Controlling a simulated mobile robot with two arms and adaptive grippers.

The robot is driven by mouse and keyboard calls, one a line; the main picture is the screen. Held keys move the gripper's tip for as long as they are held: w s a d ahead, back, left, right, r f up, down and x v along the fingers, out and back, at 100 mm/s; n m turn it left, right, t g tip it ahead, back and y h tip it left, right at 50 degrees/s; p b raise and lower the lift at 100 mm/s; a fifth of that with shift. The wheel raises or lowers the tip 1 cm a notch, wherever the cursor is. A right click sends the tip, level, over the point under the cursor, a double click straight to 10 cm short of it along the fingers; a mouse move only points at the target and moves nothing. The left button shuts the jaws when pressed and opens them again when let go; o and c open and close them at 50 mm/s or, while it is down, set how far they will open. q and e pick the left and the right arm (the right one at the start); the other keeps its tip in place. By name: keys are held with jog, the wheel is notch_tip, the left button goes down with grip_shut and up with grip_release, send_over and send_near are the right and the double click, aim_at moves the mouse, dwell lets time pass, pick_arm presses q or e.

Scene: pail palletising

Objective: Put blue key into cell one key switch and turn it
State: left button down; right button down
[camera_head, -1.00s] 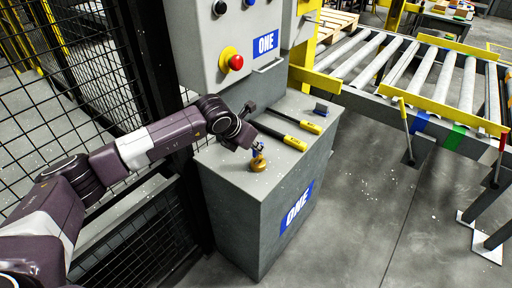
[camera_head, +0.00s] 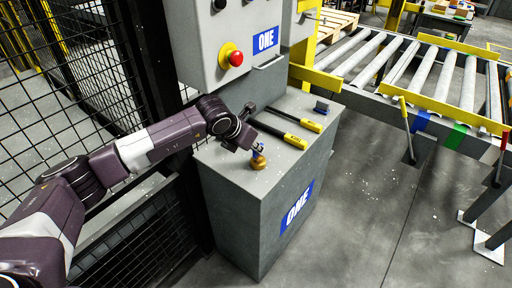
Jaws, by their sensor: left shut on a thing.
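My left gripper (camera_head: 255,146) is above the top of the grey cell one cabinet (camera_head: 244,199), shut on a small blue key (camera_head: 262,148). Just under it stands a small brass-coloured round piece (camera_head: 258,161) on the cabinet top. I cannot tell whether the key touches it. The grey control box (camera_head: 205,60) marked ONE is behind, with a red emergency button (camera_head: 236,58) on a yellow ring. Its upper part is cut off by the picture edge, and I cannot make out a key switch on it. My right gripper is not in view.
Two black and yellow handled tools (camera_head: 296,141) lie on the cabinet top beside my left gripper, with a small dark block (camera_head: 321,107) near the far edge. A black mesh fence (camera_head: 90,70) stands at left. A roller conveyor (camera_head: 420,80) is at right, with open floor in front.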

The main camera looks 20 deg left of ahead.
pick_arm(q)
jog(key=shift+f+b, duration=0.5)
jog(key=shift+f, duration=0.1)
jog(key=c, duration=1.9)
grip_release()
jog(key=shift+c, duration=0.2)
jog(key=v, duration=1.2)
